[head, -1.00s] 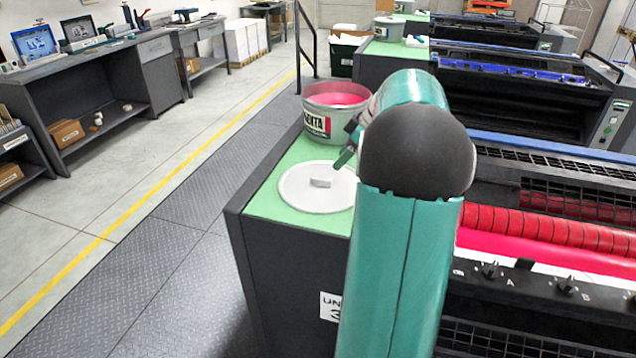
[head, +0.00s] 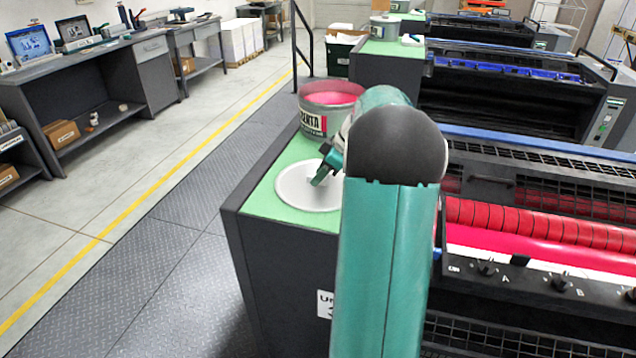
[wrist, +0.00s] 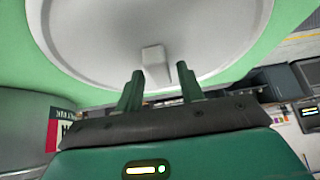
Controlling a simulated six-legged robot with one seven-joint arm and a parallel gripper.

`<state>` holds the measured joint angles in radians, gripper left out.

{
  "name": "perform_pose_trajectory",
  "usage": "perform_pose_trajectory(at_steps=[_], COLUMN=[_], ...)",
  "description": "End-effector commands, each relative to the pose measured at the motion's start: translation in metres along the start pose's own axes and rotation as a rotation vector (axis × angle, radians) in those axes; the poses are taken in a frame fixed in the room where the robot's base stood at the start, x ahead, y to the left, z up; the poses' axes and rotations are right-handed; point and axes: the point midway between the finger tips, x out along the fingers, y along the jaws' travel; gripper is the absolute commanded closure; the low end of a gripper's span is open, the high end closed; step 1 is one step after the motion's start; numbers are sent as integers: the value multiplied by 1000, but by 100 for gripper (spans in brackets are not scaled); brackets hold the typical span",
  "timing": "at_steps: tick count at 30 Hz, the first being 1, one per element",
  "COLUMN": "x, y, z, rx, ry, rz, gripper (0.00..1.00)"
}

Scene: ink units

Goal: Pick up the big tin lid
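The big tin lid (head: 297,190) is a round pale grey disc with a small block handle. It lies flat on the green top (head: 270,206) of the dark cabinet, in front of the ink tin. In the wrist view the lid (wrist: 95,45) fills the upper middle, with its handle (wrist: 155,65) upright. My gripper (wrist: 160,77) is open, its two green fingers apart with the handle between or just beyond their tips; contact cannot be told. In the head view my gripper (head: 318,180) is over the lid and hides part of it and its handle.
An open tin of pink ink (head: 328,108) stands right behind the lid; its side also shows in the wrist view (wrist: 30,125). The printing press with red rollers (head: 540,228) is to the right. The walkway (head: 180,240) on the left is clear.

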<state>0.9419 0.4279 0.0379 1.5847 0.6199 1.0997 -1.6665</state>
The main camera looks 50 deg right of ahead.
Motion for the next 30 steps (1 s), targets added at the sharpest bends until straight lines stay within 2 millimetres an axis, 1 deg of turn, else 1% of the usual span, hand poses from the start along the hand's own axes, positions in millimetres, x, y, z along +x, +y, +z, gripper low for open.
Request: perform_pose_trajectory(at_steps=[1,5,6,14,20,24,26,30], x=[0,0,0,-1,-10,-27,-38,-70], y=[0,0,0,0,0,0,-8,-32], z=[0,0,0,-1,-7,-18,-20,-28], rx=[0,0,0,0,-2,-3,-3,-3], ry=[0,0,0,0,1,1,0,0], rz=[0,0,0,0,1,2,3,4], gripper=[72,98,100,100,100,100,100,100])
